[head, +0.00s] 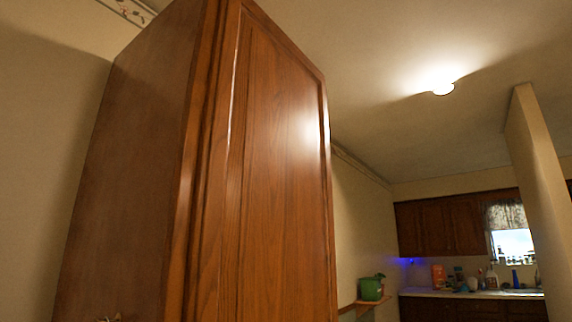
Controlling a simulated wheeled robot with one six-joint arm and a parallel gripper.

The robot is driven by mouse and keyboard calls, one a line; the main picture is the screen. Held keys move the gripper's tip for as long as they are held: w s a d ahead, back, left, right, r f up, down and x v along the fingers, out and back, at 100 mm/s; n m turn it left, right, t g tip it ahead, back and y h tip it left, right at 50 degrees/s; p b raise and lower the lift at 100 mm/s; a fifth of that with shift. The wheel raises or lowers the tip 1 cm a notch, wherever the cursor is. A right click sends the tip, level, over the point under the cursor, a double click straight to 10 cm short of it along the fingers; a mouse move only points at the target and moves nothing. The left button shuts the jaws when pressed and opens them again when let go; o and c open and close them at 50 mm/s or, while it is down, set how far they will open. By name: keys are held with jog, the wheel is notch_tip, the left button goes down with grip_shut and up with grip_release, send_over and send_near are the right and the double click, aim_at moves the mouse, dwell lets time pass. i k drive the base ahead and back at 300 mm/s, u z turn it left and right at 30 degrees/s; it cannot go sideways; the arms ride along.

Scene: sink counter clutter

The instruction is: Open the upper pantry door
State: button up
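The tall brown wooden pantry cabinet (125,150) fills the left and middle of the head view, seen from below. The upper pantry door (275,170) is its panelled front, with a shine of light near its upper right. It looks closed against the cabinet, with dark vertical lines along its left edge. No handle shows on the door, and its lower end is cut off by the picture. My gripper is not in view. A small pale bit of something shows at the bottom left edge, too little to identify.
A green pot (371,288) stands on a small wooden shelf (362,306) right of the cabinet. Farther back are a cluttered sink counter (470,294), wall cabinets (440,228) and a window. A slanting pale wall end (538,175) stands at right.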

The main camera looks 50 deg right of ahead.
aim_at(262, 245)
jog(key=z, duration=0.95)
jog(key=k, duration=0.75)
jog(key=u, duration=1.4)
